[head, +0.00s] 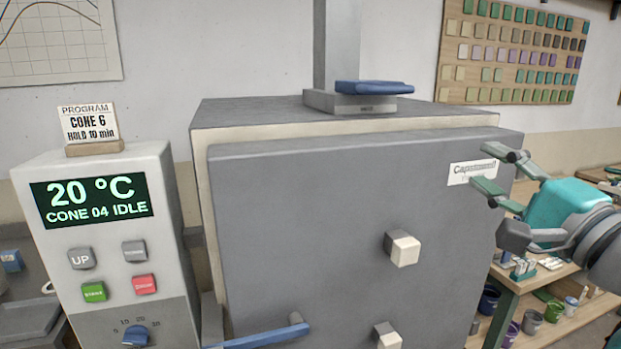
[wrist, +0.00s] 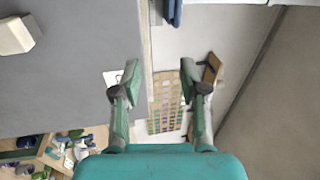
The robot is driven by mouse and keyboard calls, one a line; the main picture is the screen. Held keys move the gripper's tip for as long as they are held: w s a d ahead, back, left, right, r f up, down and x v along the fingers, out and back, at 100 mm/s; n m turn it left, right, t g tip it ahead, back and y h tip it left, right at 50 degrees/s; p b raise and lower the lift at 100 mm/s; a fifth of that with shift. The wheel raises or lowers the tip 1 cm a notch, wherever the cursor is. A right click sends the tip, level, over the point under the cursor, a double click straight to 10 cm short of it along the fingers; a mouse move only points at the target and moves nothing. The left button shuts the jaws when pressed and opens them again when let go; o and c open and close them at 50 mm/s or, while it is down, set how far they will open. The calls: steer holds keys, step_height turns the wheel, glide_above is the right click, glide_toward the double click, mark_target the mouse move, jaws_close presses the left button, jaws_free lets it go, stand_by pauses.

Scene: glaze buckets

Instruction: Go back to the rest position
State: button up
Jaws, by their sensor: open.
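My gripper (head: 490,168) is at the right of the head view, in front of the upper right part of the kiln door (head: 310,220). In the wrist view my gripper (wrist: 158,78) is also open and empty, with the grey kiln door (wrist: 75,70) on the left. The gripper overlaps the area near the white label (head: 472,171) on the door; I cannot tell how far it is from the surface.
The kiln control box (head: 110,240) stands at the left, reading 20 °C, CONE 04 IDLE. A blue door handle (head: 262,337) sticks out low. Two pale plugs, one upper (head: 403,248), project from the door. Shelves with buckets (head: 487,301) stand at lower right. A glaze tile board (head: 510,50) hangs behind.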

steer(key=s+a+f+n+g+h, duration=0.1)
steer(key=s+f+h, duration=0.25)
steer(key=f, duration=1.45)
steer(key=s+a+f+n+g+h, duration=0.15)
steer(key=s+f, duration=0.25)
steer(key=f, duration=1.5)
steer(key=s+a+f+n+h, duration=0.15)
steer(key=s+f+n, duration=0.35)
steer(key=s+f, duration=0.8)
steer(key=s+a+n+g, duration=0.2)
steer(key=s+n, duration=0.5)
steer(key=s, duration=1.2)
steer(key=shift+s+r+y, duration=0.2)
steer(key=shift+y, duration=0.25)
